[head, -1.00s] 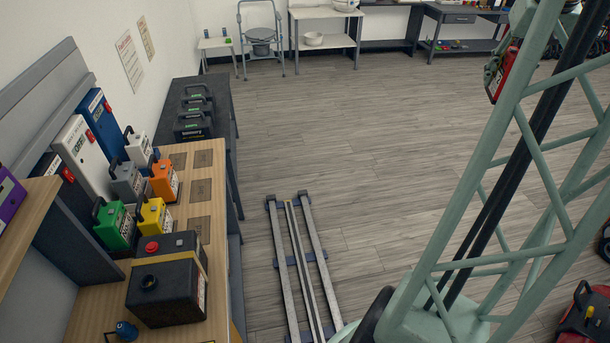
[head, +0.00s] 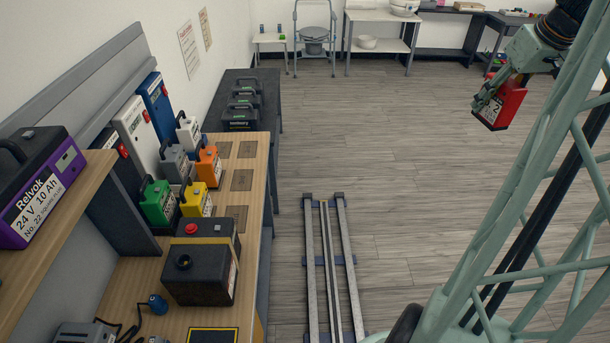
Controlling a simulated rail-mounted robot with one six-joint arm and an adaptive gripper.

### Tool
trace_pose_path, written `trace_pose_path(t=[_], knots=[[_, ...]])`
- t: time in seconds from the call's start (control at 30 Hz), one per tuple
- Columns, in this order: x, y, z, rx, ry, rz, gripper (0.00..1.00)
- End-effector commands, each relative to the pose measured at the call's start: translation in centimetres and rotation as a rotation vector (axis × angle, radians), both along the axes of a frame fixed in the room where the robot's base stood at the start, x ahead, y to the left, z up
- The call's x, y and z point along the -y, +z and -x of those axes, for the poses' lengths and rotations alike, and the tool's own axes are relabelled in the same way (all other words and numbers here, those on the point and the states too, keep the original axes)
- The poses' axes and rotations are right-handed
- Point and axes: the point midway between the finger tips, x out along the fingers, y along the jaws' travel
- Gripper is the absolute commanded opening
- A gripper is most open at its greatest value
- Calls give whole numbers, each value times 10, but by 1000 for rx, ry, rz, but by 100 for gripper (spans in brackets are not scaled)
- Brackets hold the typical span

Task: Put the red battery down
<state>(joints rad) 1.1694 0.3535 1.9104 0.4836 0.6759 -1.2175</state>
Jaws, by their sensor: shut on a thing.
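The red battery (head: 500,104) is held up in the air at the upper right of the head view, with a white label on its face and a dark base. My gripper (head: 487,94) is shut on it, and part of the fingers shows at the battery's left side. The battery is well apart from the wooden bench (head: 262,182) on the left. On that bench stand a green battery (head: 156,203), a yellow battery (head: 195,200), an orange battery (head: 208,165), a grey battery (head: 174,164) and a white battery (head: 188,131).
A black box with a red button (head: 200,275) stands at the bench's near part. A purple battery (head: 40,190) sits on a raised shelf at left. Black batteries (head: 240,115) stand on a dark table behind. Floor rails (head: 313,270) run beside the bench; open floor lies right.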

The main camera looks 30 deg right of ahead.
Motion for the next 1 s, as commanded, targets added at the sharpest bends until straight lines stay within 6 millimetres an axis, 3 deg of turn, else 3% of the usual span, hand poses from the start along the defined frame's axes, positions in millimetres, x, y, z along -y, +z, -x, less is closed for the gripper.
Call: trace_pose_path(t=[0.5,1.0], knots=[[-70,-42,-86,1,411,1,2],[-145,-80,-150,0,792,1,2]])
